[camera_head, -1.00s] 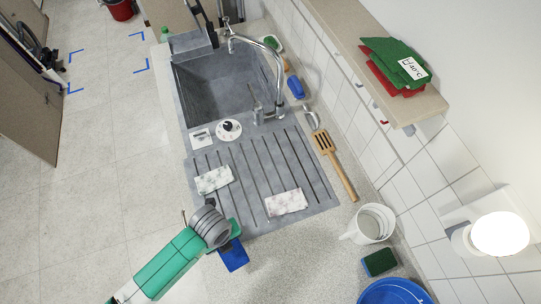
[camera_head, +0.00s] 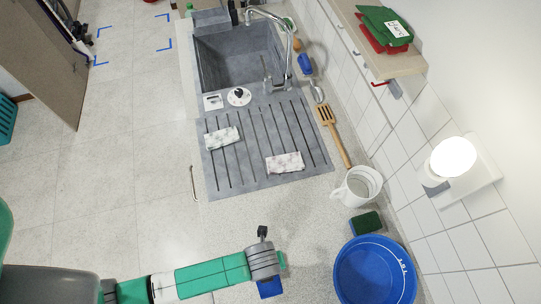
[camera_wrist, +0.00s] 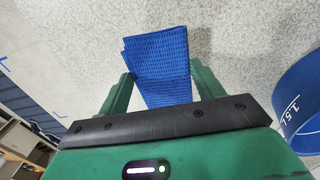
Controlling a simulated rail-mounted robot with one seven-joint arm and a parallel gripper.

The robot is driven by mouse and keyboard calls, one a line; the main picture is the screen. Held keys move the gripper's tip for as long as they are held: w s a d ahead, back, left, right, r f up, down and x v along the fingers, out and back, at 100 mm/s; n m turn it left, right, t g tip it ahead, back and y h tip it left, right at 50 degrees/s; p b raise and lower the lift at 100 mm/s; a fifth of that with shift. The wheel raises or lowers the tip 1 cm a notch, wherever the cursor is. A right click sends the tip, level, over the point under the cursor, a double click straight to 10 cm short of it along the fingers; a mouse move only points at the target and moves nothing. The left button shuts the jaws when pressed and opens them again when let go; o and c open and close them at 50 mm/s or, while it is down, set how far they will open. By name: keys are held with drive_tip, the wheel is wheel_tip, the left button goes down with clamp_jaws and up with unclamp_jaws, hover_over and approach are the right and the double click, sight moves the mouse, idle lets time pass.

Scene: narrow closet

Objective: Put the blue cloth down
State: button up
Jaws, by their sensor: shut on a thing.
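The blue cloth (camera_wrist: 158,55) is a folded, textured piece in the wrist view, between the two green fingers. My gripper (camera_wrist: 160,84) is shut on it. In the head view a small part of the blue cloth (camera_head: 270,289) shows below the end of my arm, over the pale speckled counter (camera_head: 215,228), left of the blue bucket. The fingers are mostly hidden there. I cannot tell whether the cloth touches the counter.
A blue bucket (camera_head: 376,270) stands right of my gripper, with a green sponge (camera_head: 366,223) and a white mug (camera_head: 357,186) behind it. Two patterned cloths (camera_head: 222,138) (camera_head: 285,163) lie on the grey drainer (camera_head: 250,178). Counter between drainer and arm is clear.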

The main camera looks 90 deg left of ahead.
drive_tip(key=d, duration=0.1)
drive_tip(key=w+d, duration=0.1)
drive_tip(key=shift+w+d+f, duration=0.15)
drive_tip(key=shift+w+d, duration=0.15)
drive_tip(key=shift+d, duration=0.1)
drive_tip(key=f, duration=0.2)
drive_tip(key=shift+w+d+f, duration=0.15)
drive_tip(key=shift+d+f, duration=0.15)
drive_tip(key=shift+f, duration=0.5)
drive_tip(key=shift+f, duration=0.15)
drive_tip(key=o, duration=1)
drive_tip(key=shift+o, duration=0.2)
wheel_tip(320, 180, up, 12)
drive_tip(key=shift+r+p, duration=0.15)
drive_tip(key=shift+p, duration=0.45)
